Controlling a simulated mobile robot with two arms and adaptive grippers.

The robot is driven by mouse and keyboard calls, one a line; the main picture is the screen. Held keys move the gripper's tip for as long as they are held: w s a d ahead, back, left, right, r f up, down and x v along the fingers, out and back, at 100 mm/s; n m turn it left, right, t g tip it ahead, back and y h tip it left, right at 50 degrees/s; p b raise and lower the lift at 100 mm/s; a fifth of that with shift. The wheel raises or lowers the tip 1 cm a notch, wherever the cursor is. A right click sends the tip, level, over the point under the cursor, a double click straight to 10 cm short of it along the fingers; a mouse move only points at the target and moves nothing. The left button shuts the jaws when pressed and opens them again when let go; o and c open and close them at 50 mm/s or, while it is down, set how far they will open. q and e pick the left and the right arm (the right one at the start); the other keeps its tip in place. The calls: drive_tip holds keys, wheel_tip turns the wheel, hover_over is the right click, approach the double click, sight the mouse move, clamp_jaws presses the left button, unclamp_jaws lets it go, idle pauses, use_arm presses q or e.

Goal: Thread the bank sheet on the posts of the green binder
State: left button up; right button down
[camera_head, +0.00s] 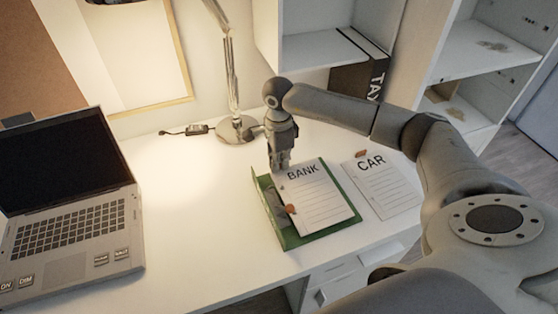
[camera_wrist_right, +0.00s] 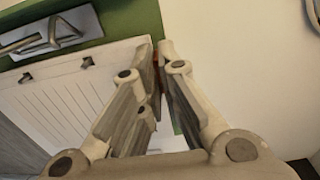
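The green binder (camera_head: 293,240) lies open on the desk. The BANK sheet (camera_head: 318,207) is over it, lines facing up. In the wrist view, the sheet (camera_wrist_right: 70,105) has two holes along one edge. That edge is close to the binder's metal clasp and posts (camera_wrist_right: 50,38), but the holes appear apart from the posts. My right gripper (camera_head: 280,165) is at the sheet's upper left corner. Its fingers (camera_wrist_right: 158,55) are closed together with a thin reddish bit, apparently the sheet's tab, between the tips. My left gripper is out of view.
The CAR sheet (camera_head: 385,187) with an orange tab lies right of the binder. A lamp base (camera_head: 237,130) stands behind, a laptop (camera_head: 72,190) at left. A black TAX folder (camera_head: 360,78) is in the shelf. The desk between laptop and binder is clear.

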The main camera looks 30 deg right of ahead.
drive_tip(key=shift+f, duration=0.2)
idle(0.4)
drive_tip(key=c, duration=1.6)
unclamp_jaws()
drive_tip(key=shift+o, duration=0.2)
wheel_tip(320, 180, up, 12)
